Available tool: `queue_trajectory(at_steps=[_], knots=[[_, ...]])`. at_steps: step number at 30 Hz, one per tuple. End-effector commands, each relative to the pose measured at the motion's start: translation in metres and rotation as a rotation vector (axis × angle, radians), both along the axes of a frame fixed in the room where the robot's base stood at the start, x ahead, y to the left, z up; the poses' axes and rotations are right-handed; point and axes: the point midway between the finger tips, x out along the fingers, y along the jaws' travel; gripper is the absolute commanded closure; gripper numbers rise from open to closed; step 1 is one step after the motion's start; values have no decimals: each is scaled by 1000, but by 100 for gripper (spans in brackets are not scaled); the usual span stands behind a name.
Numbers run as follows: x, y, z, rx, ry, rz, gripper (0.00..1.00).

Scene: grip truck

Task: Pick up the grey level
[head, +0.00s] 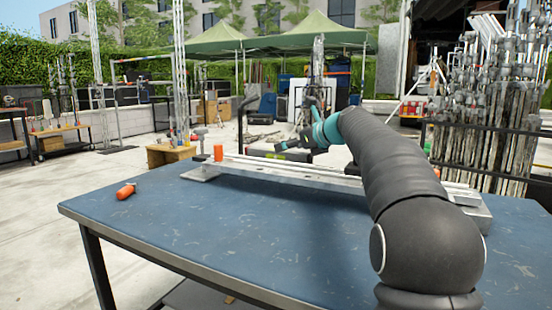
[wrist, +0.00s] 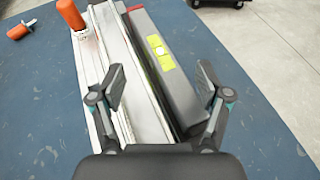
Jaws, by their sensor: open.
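The grey level (wrist: 173,80) is a long dark grey bar with a yellow-green label, lying along the silver metal rail (wrist: 122,65) in the wrist view. In the head view the level (head: 297,156) shows partly behind the rail (head: 300,178), with my arm hiding some of it. My gripper (wrist: 161,82) is open. Its left finger is over the rail and its right finger is by the level's right edge, so the level lies between them in the picture. I cannot tell the height of the fingertips above it.
The blue table (head: 180,225) has free room in front of the rail. An orange-handled tool (head: 125,191) lies at left; another orange handle (head: 218,152) stands at the rail's left end. A rack of metal stands (head: 490,110) is behind at right.

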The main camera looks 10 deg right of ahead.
Motion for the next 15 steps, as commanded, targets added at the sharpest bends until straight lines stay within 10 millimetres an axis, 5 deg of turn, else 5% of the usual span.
queue_trajectory(at_steps=[15], knots=[[43, 25, -21, -3, 0, 4, 24]])
